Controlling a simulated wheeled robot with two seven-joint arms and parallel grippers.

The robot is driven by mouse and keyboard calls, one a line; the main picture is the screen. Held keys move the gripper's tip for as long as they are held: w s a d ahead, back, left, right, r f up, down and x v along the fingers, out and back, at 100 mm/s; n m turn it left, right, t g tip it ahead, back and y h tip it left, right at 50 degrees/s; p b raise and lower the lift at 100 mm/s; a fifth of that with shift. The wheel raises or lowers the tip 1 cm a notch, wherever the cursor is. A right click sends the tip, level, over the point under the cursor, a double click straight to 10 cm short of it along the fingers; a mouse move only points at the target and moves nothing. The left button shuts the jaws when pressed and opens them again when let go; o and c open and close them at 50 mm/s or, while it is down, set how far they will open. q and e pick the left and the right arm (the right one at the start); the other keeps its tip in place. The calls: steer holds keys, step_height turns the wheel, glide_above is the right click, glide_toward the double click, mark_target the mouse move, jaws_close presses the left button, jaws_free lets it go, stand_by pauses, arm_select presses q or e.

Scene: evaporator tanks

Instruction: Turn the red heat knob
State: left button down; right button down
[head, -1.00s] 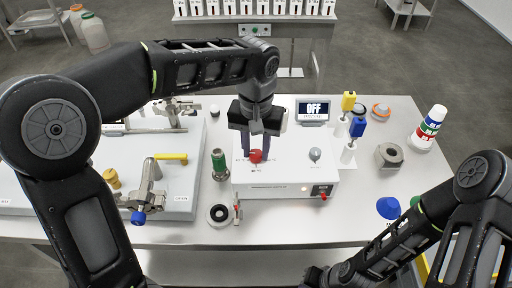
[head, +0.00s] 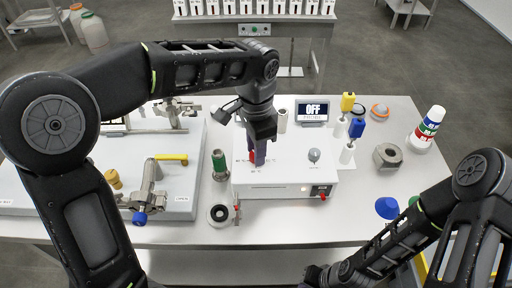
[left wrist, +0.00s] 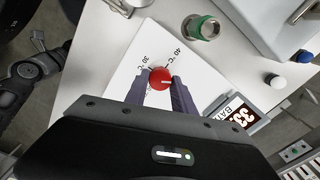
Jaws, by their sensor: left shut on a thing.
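The red heat knob (left wrist: 160,79) is on the top of the white box (head: 262,192), near its left side. In the left wrist view it sits between the fingertips of my left gripper (left wrist: 161,84), which is shut on it. The printed marks 30 and 40 °C show beside the knob. In the head view my left gripper (head: 257,157) reaches down from above and partly hides the knob (head: 252,156).
A grey knob (head: 314,155) and a red switch (head: 323,197) are on the same box. A green-topped part (head: 219,164) and a round black-and-white part (head: 218,214) stand left of it.

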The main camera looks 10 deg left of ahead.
arm_select(q)
steer(key=m+p, duration=0.1)
steer(key=m, duration=0.5)
steer(key=shift+w, duration=0.1)
stand_by(0.3)
steer(key=c, duration=1.1)
jaws_free()
steer(key=shift+o, duration=0.2)
step_height(320, 180, up, 8)
steer(key=shift+f+b, duration=0.1)
steer(key=shift+b, duration=0.45)
